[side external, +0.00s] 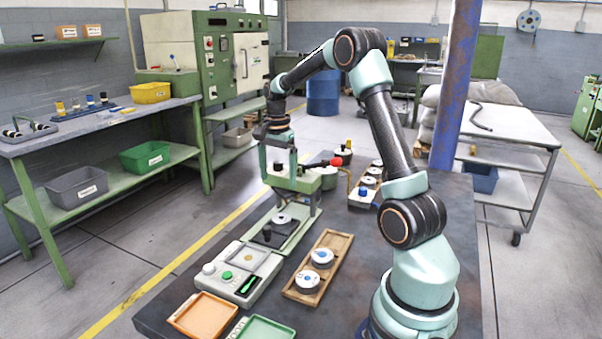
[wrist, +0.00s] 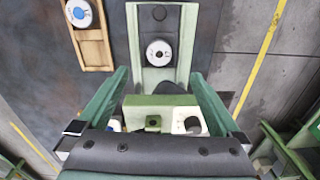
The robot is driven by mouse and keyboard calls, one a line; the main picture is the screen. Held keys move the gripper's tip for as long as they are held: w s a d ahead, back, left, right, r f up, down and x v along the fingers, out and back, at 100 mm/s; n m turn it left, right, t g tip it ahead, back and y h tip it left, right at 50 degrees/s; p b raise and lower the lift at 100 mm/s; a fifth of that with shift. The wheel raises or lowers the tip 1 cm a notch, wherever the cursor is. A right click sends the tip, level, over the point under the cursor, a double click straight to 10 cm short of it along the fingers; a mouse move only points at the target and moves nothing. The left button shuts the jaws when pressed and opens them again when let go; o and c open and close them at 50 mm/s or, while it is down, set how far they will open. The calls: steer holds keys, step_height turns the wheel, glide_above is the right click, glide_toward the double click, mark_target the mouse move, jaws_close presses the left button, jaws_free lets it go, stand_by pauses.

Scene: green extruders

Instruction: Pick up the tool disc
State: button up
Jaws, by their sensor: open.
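Several white discs are in view, and I cannot tell which is called the tool disc. One white disc (side external: 281,219) with a dark centre lies on the green slide of a small press; it also shows in the wrist view (wrist: 158,51). Two more discs sit in a wooden tray: a blue-centred disc (side external: 322,256) and a second disc (side external: 307,282) closer to the tray's front. The blue-centred one also appears at the wrist view's top left (wrist: 79,12). My gripper (side external: 278,178) is above the press, fingers apart with nothing held. In the wrist view, my gripper (wrist: 158,74) points toward the slide disc.
The wooden tray (side external: 333,241) lies right of the press slide (side external: 297,232). A control box (side external: 240,272) is left of it, with orange (side external: 202,317) and green (side external: 262,329) trays in front. A red-knobbed lever (side external: 337,161) stands close to my gripper. Dark tabletop right of the tray is clear.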

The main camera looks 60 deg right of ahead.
mark_target(282, 217)
steer(key=shift+m, duration=0.4)
steer(key=f, duration=0.4)
steer(key=d+f, duration=0.1)
steer(key=f, duration=0.8)
steer(key=shift+d+f, duration=0.1)
steer(key=shift+d, duration=0.15)
jaws_close()
